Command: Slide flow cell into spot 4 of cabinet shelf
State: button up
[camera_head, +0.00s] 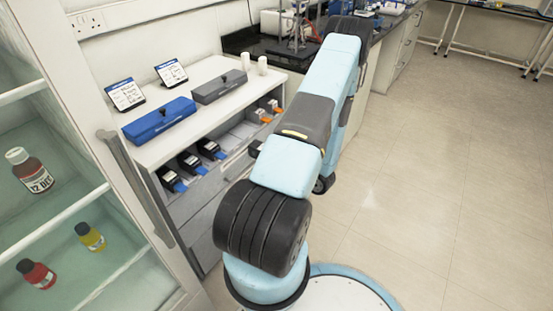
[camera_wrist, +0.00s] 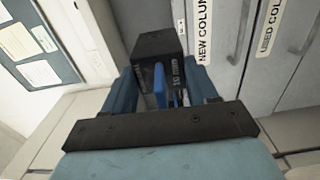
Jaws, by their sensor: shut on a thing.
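In the wrist view my gripper (camera_wrist: 163,92) is shut on a flow cell (camera_wrist: 155,45), a black block with small print and a blue tab between the fingers. The cell points away from the wrist, in front of grey panels. The cabinet shelf (camera_head: 240,131) is in the head view, under the white top. Three black cells with blue tabs (camera_head: 191,163) stand in its left part, and two units with orange tabs (camera_head: 267,109) at its right. Bare spots lie between them. My arm hides my gripper in the head view. A dark piece shows left of the arm; I cannot tell what it is.
A blue box (camera_head: 160,120), a grey box (camera_head: 220,87) and two signs stand on the cabinet top. A glass-fronted cabinet with bottles (camera_head: 30,170) stands close at the left. The floor at the right is clear.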

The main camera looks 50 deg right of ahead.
jog(key=w, duration=1)
jog(key=w+a, duration=0.1)
jog(key=w, duration=0.4)
jog(key=shift+a, duration=0.1)
jog(key=shift+f, duration=0.35)
dwell(1.0)
jog(key=o, duration=1.4)
jog(key=shift+s, duration=0.1)
jog(key=s, duration=0.9)
jog(key=s+d, duration=0.1)
jog(key=s, duration=0.3)
jog(key=shift+s+f, duration=0.1)
jog(key=shift+s, duration=0.15)
